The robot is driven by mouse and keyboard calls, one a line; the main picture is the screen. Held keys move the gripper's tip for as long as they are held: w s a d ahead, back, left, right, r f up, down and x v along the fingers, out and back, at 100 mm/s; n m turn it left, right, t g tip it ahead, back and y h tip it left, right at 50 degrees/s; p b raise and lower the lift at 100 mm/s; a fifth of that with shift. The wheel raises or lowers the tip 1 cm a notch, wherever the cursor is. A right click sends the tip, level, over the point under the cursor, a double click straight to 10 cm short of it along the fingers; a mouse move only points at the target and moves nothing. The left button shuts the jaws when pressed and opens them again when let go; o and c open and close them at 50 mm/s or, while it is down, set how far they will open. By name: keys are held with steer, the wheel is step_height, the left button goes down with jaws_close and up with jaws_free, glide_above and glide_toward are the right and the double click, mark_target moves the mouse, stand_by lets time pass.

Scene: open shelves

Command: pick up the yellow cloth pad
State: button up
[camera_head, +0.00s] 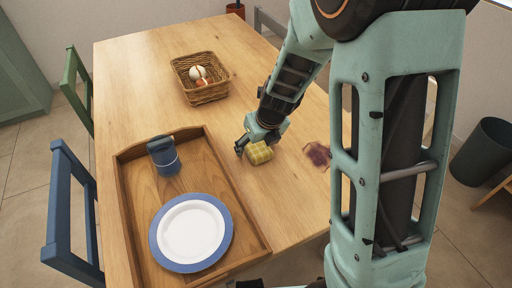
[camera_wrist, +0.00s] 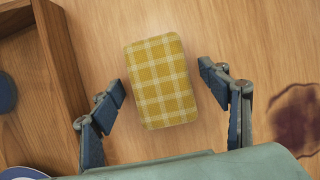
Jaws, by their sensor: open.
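The yellow cloth pad (camera_wrist: 160,82) is a checked rectangle with pale lines, lying on the wooden table. In the head view the pad (camera_head: 260,153) lies just right of the tray, partly hidden by my gripper (camera_head: 255,145). In the wrist view my gripper (camera_wrist: 160,95) is open, with one finger left and one right of the pad. A gap of bare table shows between each finger and the pad. How high the fingertips are above the table is hard to tell.
The wooden tray (camera_head: 262,238) stands close left of the pad, holding a blue mug (camera_head: 165,160) and a blue-rimmed plate (camera_head: 192,233). A wicker basket (camera_head: 205,94) with eggs stands farther back. A dark stain (camera_head: 317,154) marks the table to the right.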

steer(key=shift+f, duration=0.15)
steer(key=c, duration=1.3)
steer(key=shift+o, duration=0.2)
